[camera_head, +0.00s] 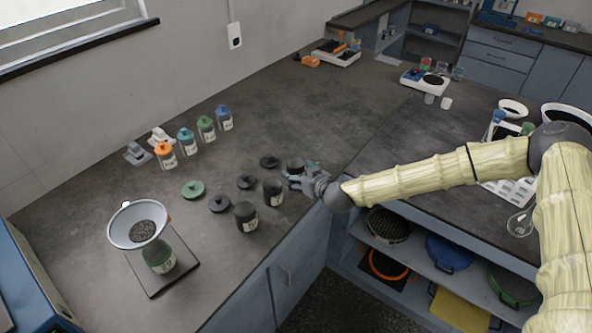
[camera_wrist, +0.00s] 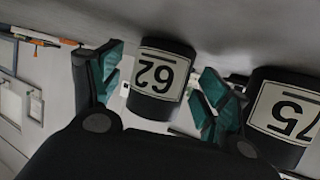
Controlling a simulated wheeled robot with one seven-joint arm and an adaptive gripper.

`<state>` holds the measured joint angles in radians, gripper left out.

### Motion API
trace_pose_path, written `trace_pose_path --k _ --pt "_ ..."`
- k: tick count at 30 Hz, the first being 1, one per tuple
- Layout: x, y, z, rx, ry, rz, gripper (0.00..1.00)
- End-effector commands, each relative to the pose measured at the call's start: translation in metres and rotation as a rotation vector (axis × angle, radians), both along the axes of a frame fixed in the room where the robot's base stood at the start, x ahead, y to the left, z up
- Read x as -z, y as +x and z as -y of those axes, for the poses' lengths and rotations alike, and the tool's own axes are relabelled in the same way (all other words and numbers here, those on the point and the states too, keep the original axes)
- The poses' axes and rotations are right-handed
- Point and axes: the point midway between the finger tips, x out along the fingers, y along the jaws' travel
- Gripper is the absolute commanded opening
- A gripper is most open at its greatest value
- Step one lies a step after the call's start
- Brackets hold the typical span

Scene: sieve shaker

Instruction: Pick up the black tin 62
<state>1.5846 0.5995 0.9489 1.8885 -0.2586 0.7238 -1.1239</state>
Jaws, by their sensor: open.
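The black tin 62 (camera_wrist: 172,58) has a white label that appears upside down in the wrist view. It sits between the two teal-padded fingers of my gripper (camera_wrist: 158,88), which is open. Gaps show beside the tin, so the fingers do not look closed on it. In the head view the tin (camera_head: 294,163) stands on the bench at the fingertips of my gripper (camera_head: 300,177), partly hidden by them. A second black tin, 75 (camera_wrist: 288,115), is just beyond the right finger in the wrist view; in the head view a black tin (camera_head: 272,191) stands beside my gripper, toward the front.
Another black tin (camera_head: 245,216) and several dark lids (camera_head: 220,203) lie close by. A green lid (camera_head: 193,189) and coloured-cap bottles (camera_head: 206,128) stand further left.

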Motion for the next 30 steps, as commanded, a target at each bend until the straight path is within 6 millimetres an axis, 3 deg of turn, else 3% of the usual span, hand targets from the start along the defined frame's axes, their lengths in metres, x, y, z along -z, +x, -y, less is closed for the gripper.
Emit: trace_pose_path --k 6,16,24,30 --pt "0.006 0.013 -0.009 -0.001 0.0 0.0 0.76" --pt "0.008 0.015 -0.01 -0.001 0.0 0.0 0.76" --pt "0.007 0.015 -0.01 0.0 -0.001 0.0 0.28" --pt "0.007 0.015 -0.01 -0.001 0.0 0.0 0.27"
